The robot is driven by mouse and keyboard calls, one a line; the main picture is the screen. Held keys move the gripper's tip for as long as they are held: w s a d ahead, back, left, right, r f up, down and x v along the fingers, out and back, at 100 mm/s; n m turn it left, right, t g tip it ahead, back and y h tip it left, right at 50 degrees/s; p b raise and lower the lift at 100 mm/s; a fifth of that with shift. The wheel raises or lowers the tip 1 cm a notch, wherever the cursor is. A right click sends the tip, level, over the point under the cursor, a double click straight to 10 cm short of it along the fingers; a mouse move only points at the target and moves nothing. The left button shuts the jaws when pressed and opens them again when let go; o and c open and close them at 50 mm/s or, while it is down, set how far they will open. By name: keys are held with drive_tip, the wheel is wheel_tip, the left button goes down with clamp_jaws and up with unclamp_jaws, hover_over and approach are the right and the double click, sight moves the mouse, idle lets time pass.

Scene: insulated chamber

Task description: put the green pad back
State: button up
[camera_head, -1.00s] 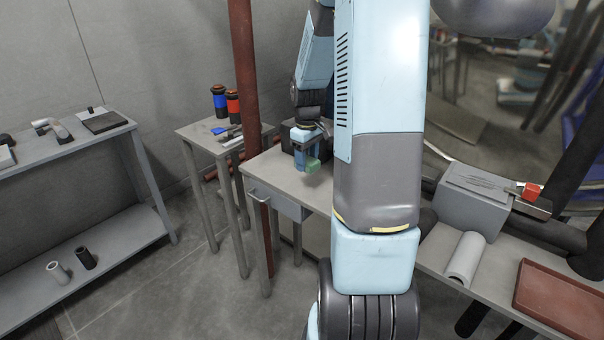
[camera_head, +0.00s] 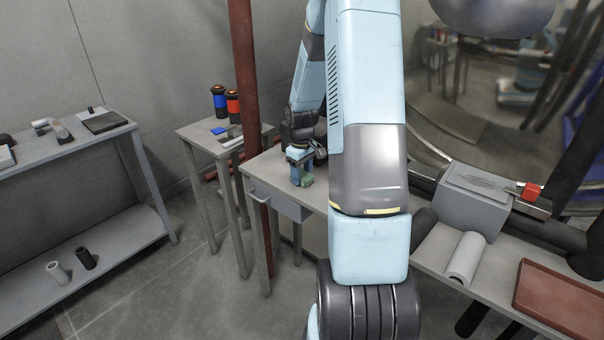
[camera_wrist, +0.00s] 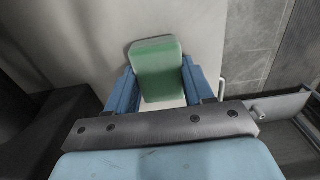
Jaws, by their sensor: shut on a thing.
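The green pad (camera_wrist: 157,68) is a rounded block held between the two blue fingers of my gripper (camera_wrist: 160,92) in the wrist view. In the head view my gripper (camera_head: 301,180) is over the grey table with a drawer (camera_head: 262,176), close to its top near the front edge. The green pad (camera_head: 307,181) shows small at the fingertips. Whether the pad touches the tabletop is hard to tell. My arm hides the right part of this table.
A small side table (camera_head: 190,132) with a blue and a red canister (camera_head: 233,105) stands to the left, behind a rusty vertical pipe (camera_head: 246,90). A grey box (camera_head: 474,196), a white roll (camera_head: 465,258) and a red tray (camera_head: 560,298) are at the right. A dark box (camera_wrist: 50,140) is beside my gripper.

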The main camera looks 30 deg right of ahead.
sight(302, 174)
drive_tip(key=o, duration=1)
drive_tip(key=s+a+r+t, duration=0.1)
drive_tip(key=s+a+r, duration=0.15)
drive_tip(key=r, duration=0.75)
drive_tip(key=s+a+r, duration=0.1)
drive_tip(key=a+r, duration=0.2)
drive_tip(key=r, duration=0.6)
drive_tip(key=s+a+r+m+t, duration=0.1)
drive_tip(key=s+a+r, duration=0.2)
drive_tip(key=s, duration=0.4)
drive_tip(key=s+a+r+m+t, duration=0.1)
drive_tip(key=s+a+r, duration=0.3)
drive_tip(key=s, duration=0.4)
drive_tip(key=s+a+r+m+t, duration=0.2)
drive_tip(key=s+a+r, duration=0.2)
drive_tip(key=s, duration=0.3)
drive_tip(key=shift+s+a+t, duration=0.2)
drive_tip(key=shift+a+t, duration=0.1)
drive_tip(key=shift+a, duration=0.6)
